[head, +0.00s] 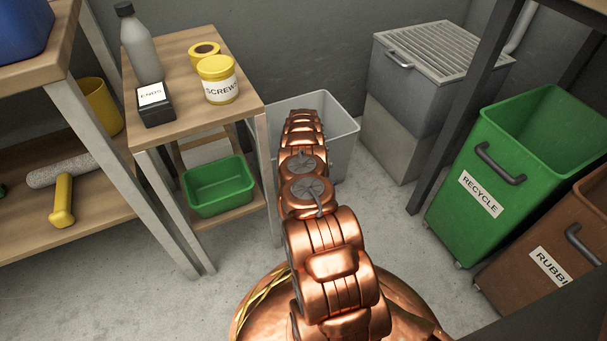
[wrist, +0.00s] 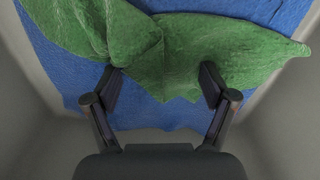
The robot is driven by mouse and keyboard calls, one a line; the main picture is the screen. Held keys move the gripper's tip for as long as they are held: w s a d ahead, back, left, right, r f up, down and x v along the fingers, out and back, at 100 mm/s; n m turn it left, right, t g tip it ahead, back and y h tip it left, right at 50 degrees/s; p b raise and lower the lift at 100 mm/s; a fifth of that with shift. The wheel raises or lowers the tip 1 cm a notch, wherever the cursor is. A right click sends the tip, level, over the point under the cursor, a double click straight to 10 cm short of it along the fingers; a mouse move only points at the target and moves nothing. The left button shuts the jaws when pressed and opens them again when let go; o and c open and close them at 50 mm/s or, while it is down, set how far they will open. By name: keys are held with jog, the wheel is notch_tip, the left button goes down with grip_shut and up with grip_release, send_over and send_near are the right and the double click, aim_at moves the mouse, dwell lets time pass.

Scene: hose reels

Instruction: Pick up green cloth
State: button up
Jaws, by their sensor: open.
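The green cloth (wrist: 180,55) shows in the wrist view, crumpled and spread across the upper middle, on top of a blue cloth (wrist: 60,62). My gripper (wrist: 162,84) is open, its two dark fingers apart, with part of the green cloth between and just beyond the fingertips. I cannot tell whether the fingers touch it. In the head view my copper arm reaches toward a grey bin (head: 345,130), and my gripper is hidden behind the arm. The green cloth does not show in the head view.
A wooden stand (head: 185,115) left of the bin holds a grey bottle (head: 142,50), a black ENDS box (head: 155,105) and a yellow SCREWS tub (head: 219,85). A green tray (head: 218,186) sits lower. A green RECYCLE bin (head: 475,195) and a brown bin (head: 545,250) stand right.

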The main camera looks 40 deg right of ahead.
jog(key=shift+o, duration=0.2)
jog(key=shift+f, duration=0.55)
jog(key=shift+c, duration=0.4)
jog(key=shift+s+a+f, duration=0.1)
jog(key=c, duration=0.8)
jog(key=c, duration=0.4)
jog(key=shift+c, duration=0.2)
notch_tip(320, 180, up, 12)
jog(key=p, duration=0.5)
jog(key=shift+f, duration=0.2)
grip_shut()
jog(key=shift+r, duration=0.35)
jog(key=shift+p, duration=0.3)
